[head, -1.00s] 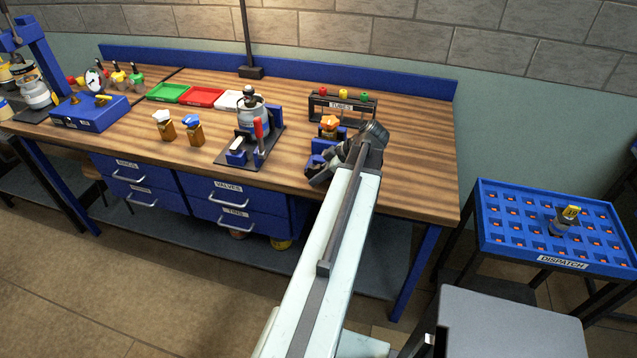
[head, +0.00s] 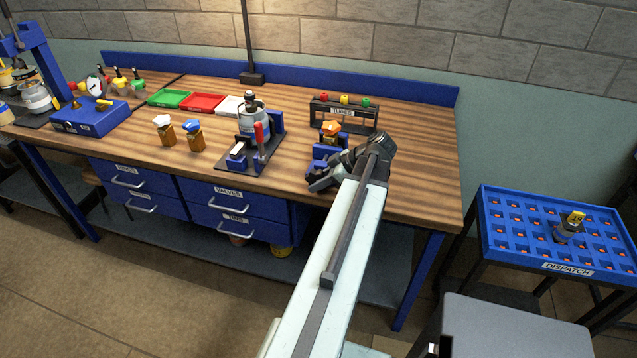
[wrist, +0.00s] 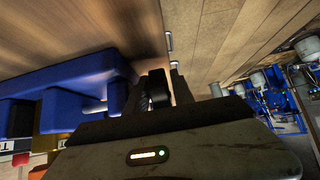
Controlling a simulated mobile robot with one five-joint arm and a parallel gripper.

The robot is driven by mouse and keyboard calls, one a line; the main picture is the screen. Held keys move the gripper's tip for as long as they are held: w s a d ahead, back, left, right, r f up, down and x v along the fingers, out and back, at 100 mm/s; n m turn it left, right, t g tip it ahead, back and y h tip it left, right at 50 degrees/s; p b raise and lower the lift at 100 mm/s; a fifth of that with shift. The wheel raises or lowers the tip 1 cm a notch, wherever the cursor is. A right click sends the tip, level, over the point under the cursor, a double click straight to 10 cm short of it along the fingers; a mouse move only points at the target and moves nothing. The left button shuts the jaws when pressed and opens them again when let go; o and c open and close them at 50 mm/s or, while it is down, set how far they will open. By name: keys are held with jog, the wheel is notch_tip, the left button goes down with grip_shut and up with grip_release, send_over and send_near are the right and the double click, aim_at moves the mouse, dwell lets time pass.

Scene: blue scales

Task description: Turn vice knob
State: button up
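The blue vice (head: 323,152) stands near the front edge of the workbench, with an orange-topped bottle (head: 331,129) at it. The vice fills the left of the wrist view (wrist: 95,85), where a short silver rod (wrist: 97,107) runs from it towards my fingers. My gripper (head: 318,183) is at the front of the vice, low by the bench edge. In the wrist view a small black block (wrist: 158,88), possibly the vice knob, shows between my dark fingers. I cannot tell whether they touch it. In the head view the knob is hidden or too small to make out.
A press fixture with a red handle (head: 260,133) stands left of the vice. A black rack labelled TUBES (head: 343,114) stands behind it. Drawers (head: 236,210) lie below the bench top. A blue dispatch tray (head: 610,262) stands at the right. The bench top right of my wrist is clear.

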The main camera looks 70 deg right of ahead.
jog(key=p+v, duration=0.5)
jog(key=v, duration=0.2)
jog(key=shift+s+d+r, duration=0.1)
jog(key=shift+s+r, duration=0.15)
jog(key=shift+s, duration=0.1)
